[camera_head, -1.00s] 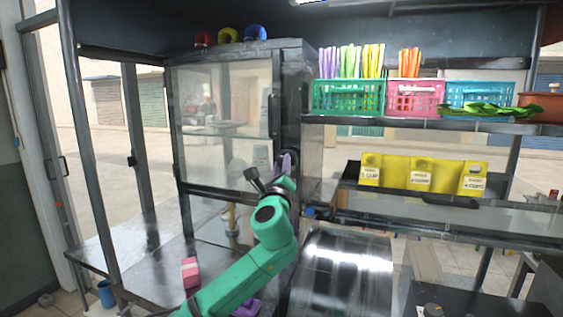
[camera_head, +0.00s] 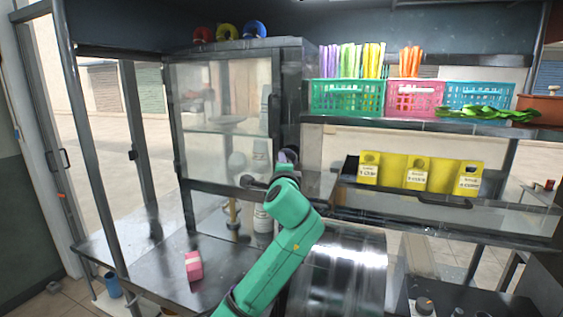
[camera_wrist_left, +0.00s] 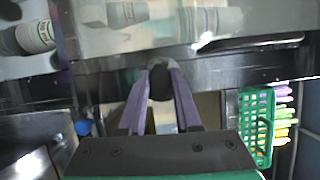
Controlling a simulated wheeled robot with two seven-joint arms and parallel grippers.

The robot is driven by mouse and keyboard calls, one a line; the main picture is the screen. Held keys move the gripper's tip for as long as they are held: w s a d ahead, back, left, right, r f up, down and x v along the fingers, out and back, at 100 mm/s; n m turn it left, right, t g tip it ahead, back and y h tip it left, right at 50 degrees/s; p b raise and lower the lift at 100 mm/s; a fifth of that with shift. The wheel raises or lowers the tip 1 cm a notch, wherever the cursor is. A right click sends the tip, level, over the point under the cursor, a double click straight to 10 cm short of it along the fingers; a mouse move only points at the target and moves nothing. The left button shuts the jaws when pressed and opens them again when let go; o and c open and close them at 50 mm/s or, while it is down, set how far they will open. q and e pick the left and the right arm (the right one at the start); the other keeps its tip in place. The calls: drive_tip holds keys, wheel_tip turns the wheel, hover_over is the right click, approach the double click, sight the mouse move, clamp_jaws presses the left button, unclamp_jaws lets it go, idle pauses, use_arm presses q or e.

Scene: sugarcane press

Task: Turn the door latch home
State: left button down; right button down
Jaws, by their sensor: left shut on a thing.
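The glass-fronted cabinet door (camera_head: 222,125) has a dark frame and looks shut. My left gripper (camera_head: 288,156) is at the door's right edge, below the vertical dark handle (camera_head: 273,118). In the left wrist view its purple fingers (camera_wrist_left: 161,72) are closed around a dark rounded knob (camera_wrist_left: 160,84), which appears to be the door latch, against the metal frame. In the head view my gripper and wrist hide the latch, so I cannot tell its angle there. My right gripper is in neither view.
A shelf at right holds green (camera_head: 347,98), pink (camera_head: 414,99) and blue (camera_head: 480,96) baskets. Yellow holders (camera_head: 416,173) stand below. A shiny metal drum cover (camera_head: 345,268) is close to my left arm. A pink block (camera_head: 193,266) lies on the metal counter (camera_head: 160,262).

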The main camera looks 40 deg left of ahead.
use_arm(q)
drive_tip(key=shift+n, duration=0.4)
drive_tip(key=c, duration=0.6)
unclamp_jaws()
drive_tip(key=b+v, duration=0.4)
drive_tip(key=v, duration=1)
drive_tip(key=shift+s+d+r, duration=0.15)
drive_tip(key=shift+s+d, duration=0.05)
